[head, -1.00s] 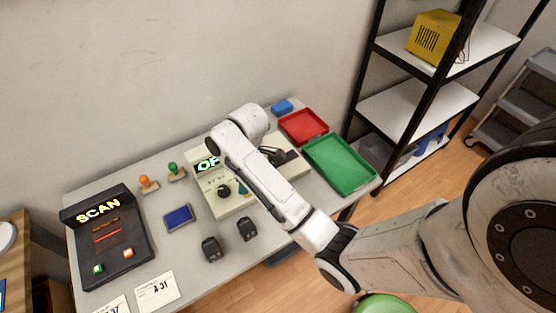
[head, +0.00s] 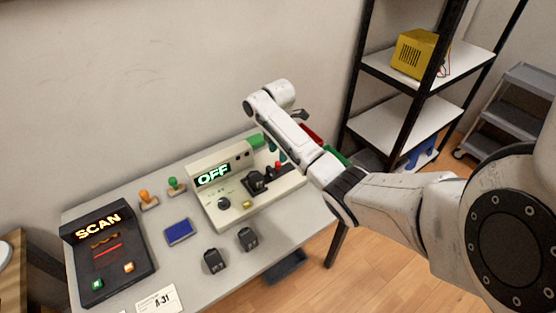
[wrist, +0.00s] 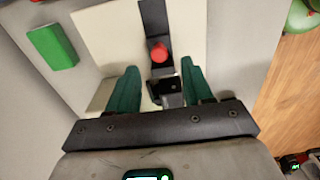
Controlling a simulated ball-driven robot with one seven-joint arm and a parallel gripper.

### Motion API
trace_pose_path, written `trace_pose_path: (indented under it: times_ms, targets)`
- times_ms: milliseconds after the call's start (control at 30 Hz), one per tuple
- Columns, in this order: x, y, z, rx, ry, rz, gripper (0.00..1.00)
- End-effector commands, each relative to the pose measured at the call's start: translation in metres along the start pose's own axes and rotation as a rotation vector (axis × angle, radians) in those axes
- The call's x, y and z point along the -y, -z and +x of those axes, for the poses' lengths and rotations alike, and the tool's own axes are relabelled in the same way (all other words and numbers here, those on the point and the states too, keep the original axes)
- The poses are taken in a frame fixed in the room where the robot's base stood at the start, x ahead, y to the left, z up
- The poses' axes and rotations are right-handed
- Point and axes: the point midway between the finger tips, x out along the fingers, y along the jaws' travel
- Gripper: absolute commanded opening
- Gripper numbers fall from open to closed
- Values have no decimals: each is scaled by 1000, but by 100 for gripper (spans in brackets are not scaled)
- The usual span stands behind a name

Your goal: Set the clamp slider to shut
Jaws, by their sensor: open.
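The clamp slider is a red knob (wrist: 158,52) on a black track (wrist: 154,16) set in a pale plate, seen in the wrist view. A small red spot in the head view (head: 278,166), at the right part of the beige device (head: 238,213), appears to be this knob. My gripper (wrist: 160,66) is open, with one green finger on each side of the track's line. The knob lies between and slightly beyond the fingertips, and I see no grip on it. A black and metal part (wrist: 168,92) shows between the fingers. In the head view my arm partly hides the device's right end.
The device shows OFF (head: 213,176). A green block (wrist: 52,46) lies beside the pale plate. A black SCAN panel (head: 108,255), two stamps, a blue pad (head: 179,231) and two small black blocks stand to the left. Red and green trays are mostly hidden behind my arm.

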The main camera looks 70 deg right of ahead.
Motion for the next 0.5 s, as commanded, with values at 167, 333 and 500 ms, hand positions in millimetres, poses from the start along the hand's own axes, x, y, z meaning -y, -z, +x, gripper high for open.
trace_pose_path:
  times_ms: [167,333,500]
  targets:
    - [0,0,29,0,2,0,51]
    - [0,0,45,1,0,0,51]
    - [0,0,50,1,-2,0,51]
